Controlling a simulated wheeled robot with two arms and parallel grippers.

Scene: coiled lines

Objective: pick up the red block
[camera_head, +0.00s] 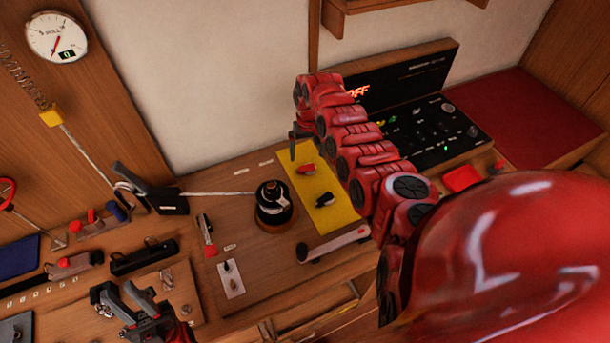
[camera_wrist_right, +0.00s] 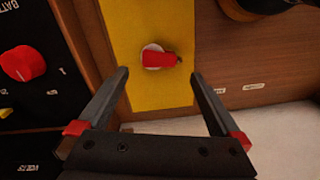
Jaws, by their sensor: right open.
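A red block-like piece (camera_head: 463,178) lies at the right, beside the black control panel; my right arm stands to its left. My right gripper (camera_head: 301,140) is open and empty above the yellow plate (camera_head: 338,212). In the right wrist view the open jaws (camera_wrist_right: 160,75) point at a small red handle (camera_wrist_right: 158,60) on a white round base, with no visible contact. That handle also shows in the head view (camera_head: 306,169). My left gripper (camera_head: 124,297) is at the lower left, its fingers apart and nothing seen between them.
A black round-topped device (camera_head: 272,203) stands left of the yellow plate. A black lever unit (camera_head: 160,198) with a line sits further left. The lit control panel (camera_head: 425,130) and a red-topped surface (camera_head: 525,115) are at the right. A round red knob (camera_wrist_right: 22,63) shows in the wrist view.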

